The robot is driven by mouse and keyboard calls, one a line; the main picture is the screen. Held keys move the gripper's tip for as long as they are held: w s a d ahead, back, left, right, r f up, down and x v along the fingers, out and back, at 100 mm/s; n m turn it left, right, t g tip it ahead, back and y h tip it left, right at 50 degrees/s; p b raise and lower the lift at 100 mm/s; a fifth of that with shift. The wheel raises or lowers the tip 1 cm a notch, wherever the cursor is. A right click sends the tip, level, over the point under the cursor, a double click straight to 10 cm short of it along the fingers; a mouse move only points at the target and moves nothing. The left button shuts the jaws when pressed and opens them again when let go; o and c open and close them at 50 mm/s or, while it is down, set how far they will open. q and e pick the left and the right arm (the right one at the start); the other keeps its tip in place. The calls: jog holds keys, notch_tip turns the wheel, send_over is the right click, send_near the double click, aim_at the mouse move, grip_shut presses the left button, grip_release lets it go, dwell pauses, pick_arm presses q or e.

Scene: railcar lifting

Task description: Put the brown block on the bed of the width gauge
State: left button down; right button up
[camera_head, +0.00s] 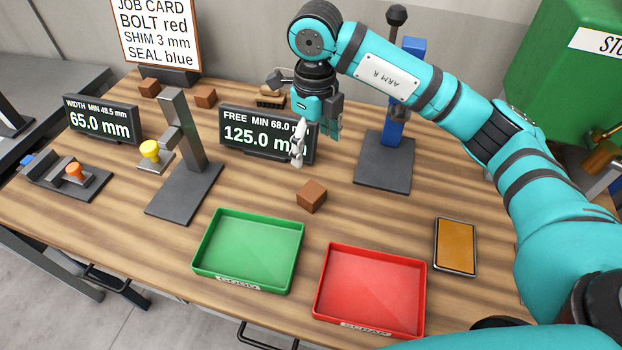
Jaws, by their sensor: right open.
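A brown block (312,196) sits on the table behind the green and red trays. Two more brown blocks, a left one (149,88) and a right one (205,97), lie near the table's back edge. The width gauge (88,186) is a low dark fixture with an orange knob and a blue part, at the table's left; its bed looks empty. Its display (101,119) reads 65.0 mm. My right gripper (315,146) is open and empty, pointing down above and behind the nearest block, in front of the FREE display. My left gripper is not in view.
A dark stand with a yellow knob (183,190) rises between the front block and the width gauge. The FREE display (240,136) reads 125.0 mm. A blue-post stand (383,170), green tray (250,252), red tray (371,288) and orange-screened tablet (455,246) also occupy the table.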

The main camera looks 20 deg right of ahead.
jog(key=p, duration=0.2)
send_over(312, 191)
notch_tip(312, 191, down, 5)
jog(key=f, duration=0.2)
jog(key=f+p, duration=0.1)
jog(key=f, duration=0.3)
jog(key=shift+s+d+p, duration=0.2)
jog(key=shift+d+p, duration=0.05)
jog(key=shift+p, duration=0.05)
jog(key=shift+f, duration=0.15)
jog(key=shift+f+p, duration=0.2)
jog(key=shift+p, duration=0.1)
jog(key=f, duration=0.1)
jog(key=f+p, duration=0.2)
jog(key=shift+w+a+f, duration=0.25)
jog(key=shift+f, duration=0.7)
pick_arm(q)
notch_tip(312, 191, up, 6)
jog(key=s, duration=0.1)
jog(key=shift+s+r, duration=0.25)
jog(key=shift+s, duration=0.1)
pick_arm(e)
jog(key=shift+r, duration=0.1)
jog(key=c, duration=1.5)
